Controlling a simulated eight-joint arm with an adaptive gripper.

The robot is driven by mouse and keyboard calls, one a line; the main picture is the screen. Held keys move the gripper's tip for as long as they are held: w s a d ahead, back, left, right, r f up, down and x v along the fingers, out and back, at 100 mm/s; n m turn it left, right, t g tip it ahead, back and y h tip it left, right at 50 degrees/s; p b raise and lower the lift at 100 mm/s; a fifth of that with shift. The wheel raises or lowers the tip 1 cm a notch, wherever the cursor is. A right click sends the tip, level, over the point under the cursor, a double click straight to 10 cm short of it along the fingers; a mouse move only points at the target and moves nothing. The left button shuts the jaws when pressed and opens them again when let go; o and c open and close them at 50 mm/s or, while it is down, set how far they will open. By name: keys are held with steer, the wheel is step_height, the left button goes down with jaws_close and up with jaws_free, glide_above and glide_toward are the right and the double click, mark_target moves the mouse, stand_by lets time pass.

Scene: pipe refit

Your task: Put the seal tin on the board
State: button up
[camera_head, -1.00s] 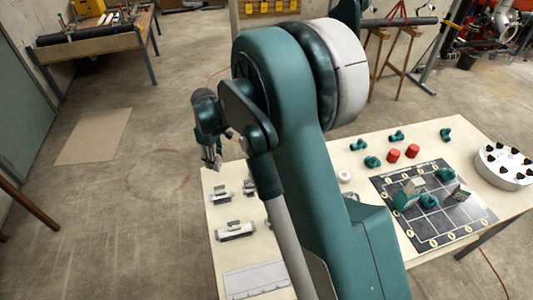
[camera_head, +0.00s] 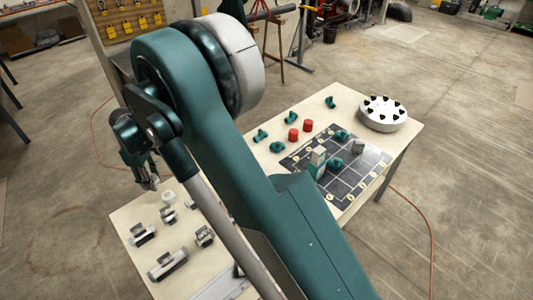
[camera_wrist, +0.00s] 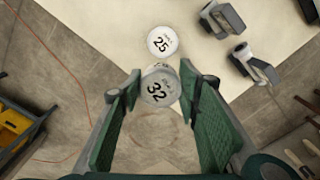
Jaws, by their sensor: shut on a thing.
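My gripper (camera_wrist: 161,80) is shut on a round pale tin marked 32 (camera_wrist: 156,90), held between its two green-padded fingers in the wrist view. A similar white tin marked 25 (camera_wrist: 162,41) is just beyond it, near the table edge. In the head view my gripper (camera_head: 149,180) hangs by the table's left edge, and the tin in it is too small to make out. A white tin (camera_head: 168,196) shows just right of it. The dark gridded board (camera_head: 345,198) lies on the table's right part, well away from my gripper. My arm crosses between them and hides part of the table.
A round white holder (camera_head: 384,118) stands at the table's right end. Several grey clips (camera_head: 168,264) occupy the left part.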

steer(key=w+d+m+b, duration=0.1)
steer(key=w+d+m, duration=0.3)
steer(key=w+d, duration=1.2)
steer(key=m+b, duration=0.4)
steer(key=m, duration=0.7)
glide_above(333, 153)
steer(key=shift+s+a+r, duration=0.1)
steer(key=shift+s+r, duration=0.05)
steer(key=shift+r, duration=0.15)
steer(key=shift+f, duration=0.15)
steer(key=shift+f, duration=3)
steer(key=shift+f+b, duration=0.45)
steer(key=shift+f, duration=1.4)
steer(key=shift+f, duration=0.2)
